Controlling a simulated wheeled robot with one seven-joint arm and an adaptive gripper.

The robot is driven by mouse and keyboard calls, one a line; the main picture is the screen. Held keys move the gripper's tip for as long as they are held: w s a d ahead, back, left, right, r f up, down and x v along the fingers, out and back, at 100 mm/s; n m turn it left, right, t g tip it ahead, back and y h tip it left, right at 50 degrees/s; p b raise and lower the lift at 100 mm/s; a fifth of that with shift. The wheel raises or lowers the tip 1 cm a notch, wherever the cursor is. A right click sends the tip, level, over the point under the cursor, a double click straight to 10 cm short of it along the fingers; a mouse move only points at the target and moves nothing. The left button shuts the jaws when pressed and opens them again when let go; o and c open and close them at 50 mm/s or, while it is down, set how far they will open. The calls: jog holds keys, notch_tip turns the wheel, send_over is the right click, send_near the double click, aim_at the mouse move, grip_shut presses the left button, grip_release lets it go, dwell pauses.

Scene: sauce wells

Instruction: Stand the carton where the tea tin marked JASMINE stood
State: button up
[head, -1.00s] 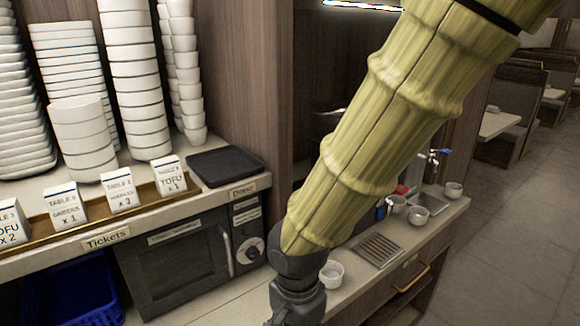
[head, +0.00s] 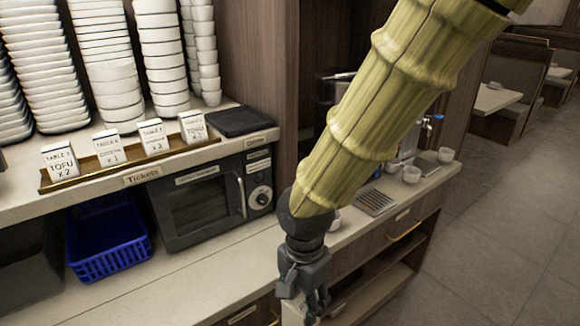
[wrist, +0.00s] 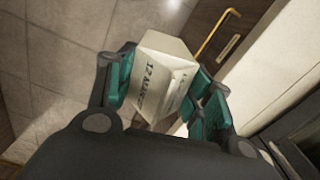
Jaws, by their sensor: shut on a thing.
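My gripper (wrist: 165,95) is shut on a cream carton (wrist: 160,72) with dark print on its side, seen in the wrist view between the green finger pads. The print is tilted and only partly legible. In the head view my gripper (head: 304,298) hangs low in front of the counter, fingers downward, and I cannot make out the carton there. I cannot see a tea tin marked JASMINE in either view.
A shelf holds stacked white bowls (head: 163,60), several ticket cards (head: 110,147) and a black tray (head: 240,121). Below are a microwave (head: 205,205) and a blue basket (head: 108,248). The lower counter (head: 185,280) is clear in front. White cups (head: 411,174) stand on the right counter.

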jog(key=shift+w+d+f+n, duration=0.2)
jog(key=shift+w+d+n, duration=0.2)
jog(key=shift+w, duration=0.35)
jog(key=w+d+f+n, duration=0.8)
jog(key=w+d+f, duration=0.5)
jog(key=w+d, duration=0.3)
jog(key=s+a+f, duration=0.1)
jog(key=s+f, duration=0.4)
jog(key=f, duration=0.3)
jog(key=shift+s+f, duration=0.15)
jog(key=shift+f, duration=0.05)
jog(key=shift+a, duration=0.1)
